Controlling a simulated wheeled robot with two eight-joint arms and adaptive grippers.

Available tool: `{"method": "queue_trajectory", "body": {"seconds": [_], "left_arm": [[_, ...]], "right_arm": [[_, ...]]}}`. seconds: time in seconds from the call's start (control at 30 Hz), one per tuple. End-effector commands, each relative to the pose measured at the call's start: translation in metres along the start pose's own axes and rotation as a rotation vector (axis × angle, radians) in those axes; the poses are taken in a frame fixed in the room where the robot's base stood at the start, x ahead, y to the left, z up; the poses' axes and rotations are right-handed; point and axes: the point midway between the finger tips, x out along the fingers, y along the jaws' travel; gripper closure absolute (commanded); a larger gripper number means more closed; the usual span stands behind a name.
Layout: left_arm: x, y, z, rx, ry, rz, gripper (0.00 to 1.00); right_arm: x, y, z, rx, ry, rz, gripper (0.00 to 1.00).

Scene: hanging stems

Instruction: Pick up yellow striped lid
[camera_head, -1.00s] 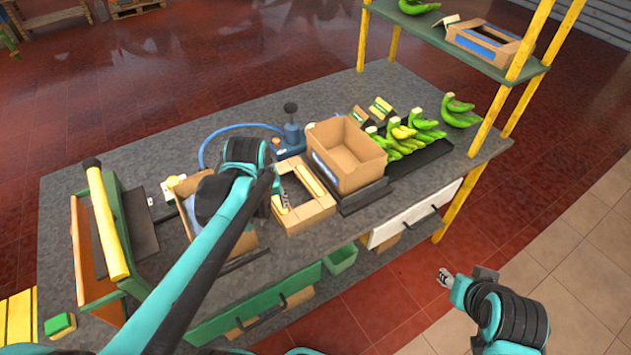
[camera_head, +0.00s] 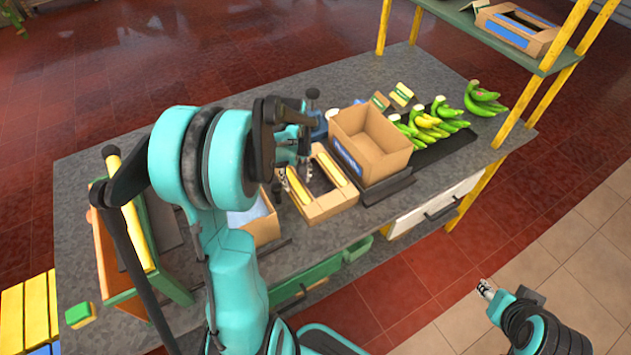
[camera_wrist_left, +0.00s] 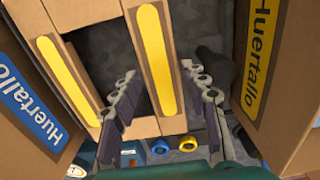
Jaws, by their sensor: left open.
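The yellow striped lid (camera_head: 333,202) is a cardboard frame with a yellow stripe along each of two sides and an open middle. It lies on the grey table, left of an open cardboard box.
The open cardboard box (camera_head: 370,146) stands close right of the lid. Another box (camera_head: 262,222), with blue inside, is close on its left, partly behind my arm. Bananas (camera_head: 432,124) lie on a black tray at the right. A shelf (camera_head: 470,28) with yellow posts rises at the back right.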

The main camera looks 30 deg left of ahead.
Motion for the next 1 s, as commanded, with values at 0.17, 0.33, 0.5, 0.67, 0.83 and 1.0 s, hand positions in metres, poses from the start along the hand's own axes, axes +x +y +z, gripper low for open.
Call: {"method": "queue_trajectory", "body": {"seconds": [0.17, 0.33, 0.5, 0.67, 0.83, 1.0], "left_arm": [[0.032, -0.001, 0.000, 0.000, 0.000, 0.000, 0.56], [0.035, -0.001, 0.001, 0.001, 0.000, 0.000, 0.56], [0.034, -0.001, 0.001, 0.001, 0.000, 0.000, 0.74], [0.034, -0.001, 0.001, 0.001, 0.000, 0.001, 0.83], [0.034, -0.001, 0.000, 0.001, 0.001, 0.001, 0.83], [0.016, -0.001, 0.001, 0.001, 0.001, 0.001, 0.83]], "right_arm": [[0.012, 0.000, 0.009, 0.000, 0.000, 0.000, 0.60], [0.012, 0.000, 0.009, 0.000, 0.000, 0.000, 0.60], [0.011, 0.000, 0.008, 0.000, 0.000, 0.000, 0.60], [0.012, 0.000, 0.008, 0.000, 0.000, 0.000, 0.60], [0.011, 0.000, 0.008, 0.000, 0.000, 0.000, 0.60], [0.005, 0.000, 0.004, 0.000, 0.000, 0.000, 0.60]]}}
